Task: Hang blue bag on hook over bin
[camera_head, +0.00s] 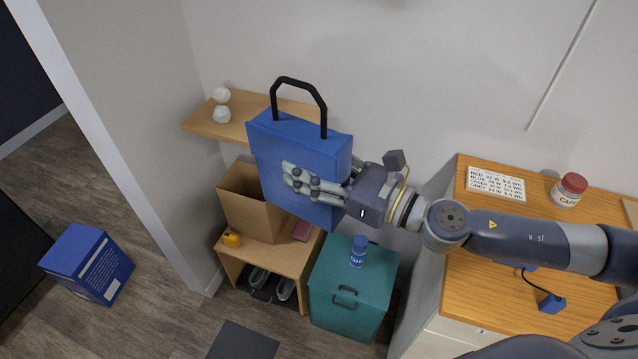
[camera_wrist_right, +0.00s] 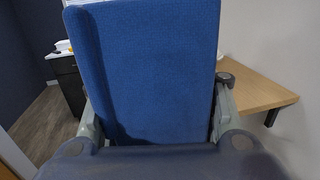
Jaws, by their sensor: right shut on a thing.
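The blue bag (camera_head: 300,148) is a boxy blue carrier with a black arched handle standing up from its top. It is held in the air, slightly tilted, in front of the wall shelf and above the cardboard box. My right gripper (camera_head: 300,180) is shut on its body from the right. In the right wrist view the bag (camera_wrist_right: 155,70) fills the middle between the fingers (camera_wrist_right: 158,125). A teal box with dark handles (camera_head: 350,290) stands on the floor below; I cannot tell if it is the bin. I see no hook. My left gripper is not in view.
A wooden wall shelf (camera_head: 205,124) with white objects is behind the bag. An open cardboard box (camera_head: 262,220) stands on a low wooden bench (camera_head: 285,262). A blue-capped bottle (camera_head: 358,252) is on the teal box. A wooden counter (camera_head: 480,280) is at right; a blue box (camera_head: 88,262) at left.

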